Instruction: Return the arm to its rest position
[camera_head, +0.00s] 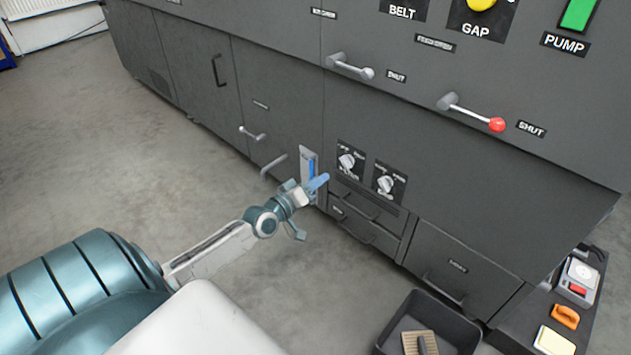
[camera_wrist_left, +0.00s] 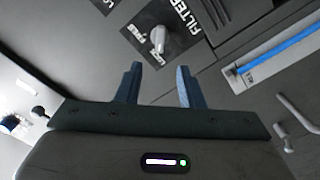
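My left gripper (camera_head: 318,184) reaches in front of the dark grey machine (camera_head: 200,75) at low height, close to its front face. In the left wrist view its two blue fingers (camera_wrist_left: 157,82) stand apart with nothing between them. Past the fingertips, a light knob (camera_wrist_left: 157,38) on a dark plate marked FILTER shows in that view. The fingers look clear of it, though the exact gap is hard to judge. My right gripper is in neither view.
Beside my left gripper is a blue-striped gauge (camera_head: 310,167), also in the wrist view (camera_wrist_left: 280,52). Lever handles (camera_head: 350,67) and a red-tipped lever (camera_head: 472,112) stick out above. A dark bin (camera_head: 452,313) stands at lower right. The floor (camera_head: 95,150) at left is clear.

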